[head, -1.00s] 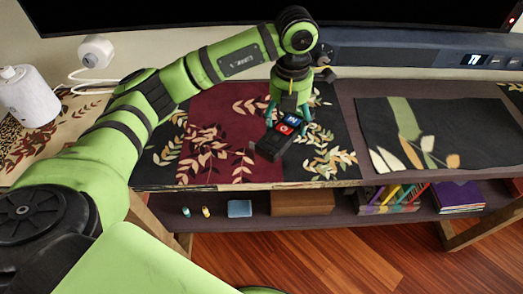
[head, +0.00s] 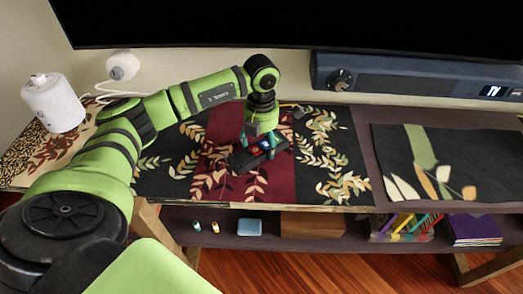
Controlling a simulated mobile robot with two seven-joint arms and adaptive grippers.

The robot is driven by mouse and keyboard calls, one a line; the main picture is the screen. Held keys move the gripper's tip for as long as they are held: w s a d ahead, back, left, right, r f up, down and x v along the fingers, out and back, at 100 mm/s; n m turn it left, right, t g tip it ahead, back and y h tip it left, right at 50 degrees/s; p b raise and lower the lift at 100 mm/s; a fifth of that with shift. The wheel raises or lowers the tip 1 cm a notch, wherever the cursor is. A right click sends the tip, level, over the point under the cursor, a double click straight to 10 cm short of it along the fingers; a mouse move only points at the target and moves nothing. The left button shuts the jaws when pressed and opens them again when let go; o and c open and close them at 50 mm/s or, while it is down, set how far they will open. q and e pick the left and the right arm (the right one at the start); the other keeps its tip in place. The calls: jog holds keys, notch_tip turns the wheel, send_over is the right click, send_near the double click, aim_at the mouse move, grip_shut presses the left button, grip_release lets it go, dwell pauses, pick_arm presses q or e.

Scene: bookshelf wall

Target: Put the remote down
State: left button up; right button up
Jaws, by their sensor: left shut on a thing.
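The remote (head: 244,160) is dark, with small red and blue marks on its top. In the head view it is over the dark red stripe of a leaf-patterned mat (head: 275,183) on the shelf top. My left gripper (head: 257,146) points down and is shut on the remote. I cannot tell whether the remote touches the mat. My right gripper does not show.
A soundbar (head: 430,80) lies along the back under a dark screen (head: 300,25). A second mat (head: 440,165) lies bare at right. A white canister (head: 54,103) stands at left. Books (head: 472,229) and a brown box (head: 312,224) are on the lower shelf.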

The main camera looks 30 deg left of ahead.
aim_at(262, 152)
pick_arm(q)
notch_tip(262, 152, down, 4)
jog(key=shift+d+r, duration=0.1)
jog(key=shift+r, duration=0.15)
jog(key=shift+f, duration=0.1)
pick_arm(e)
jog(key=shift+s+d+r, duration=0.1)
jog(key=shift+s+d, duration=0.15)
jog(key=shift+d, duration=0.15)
pick_arm(q)
jog(key=shift+f, duration=0.1)
jog(key=o, duration=1.3)
jog(key=shift+c, duration=0.2)
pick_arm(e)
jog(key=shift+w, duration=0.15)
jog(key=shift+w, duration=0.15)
